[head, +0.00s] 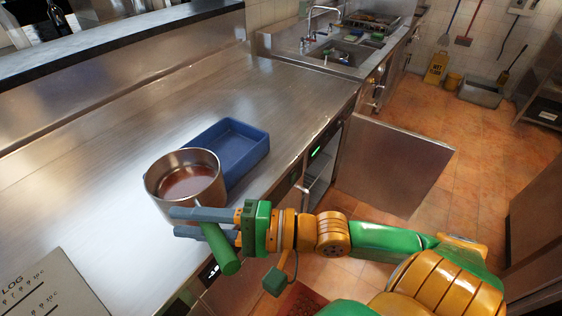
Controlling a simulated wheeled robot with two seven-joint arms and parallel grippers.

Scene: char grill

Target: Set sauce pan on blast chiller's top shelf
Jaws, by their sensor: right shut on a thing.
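The sauce pan (160,189) is a metal pot with reddish-brown liquid in it and a green handle (221,250). It appears upright over the steel counter, beside the blue tray; I cannot tell whether its base touches the counter. My right gripper (178,222) reaches in from the right and is shut on the pan's handle, near the pan body. The blast chiller (316,150) seems to be the unit under the counter with a green display. Its door (395,165) stands open into the aisle. Its shelves are mostly hidden by the counter edge. My left gripper is out of view.
A blue tray (243,150) lies on the counter (110,125) right behind the pan. The counter's left and far parts are clear. A sink (345,55) is at the back. The tiled floor (470,170) beyond the door is open. A printed board (50,290) shows at lower left.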

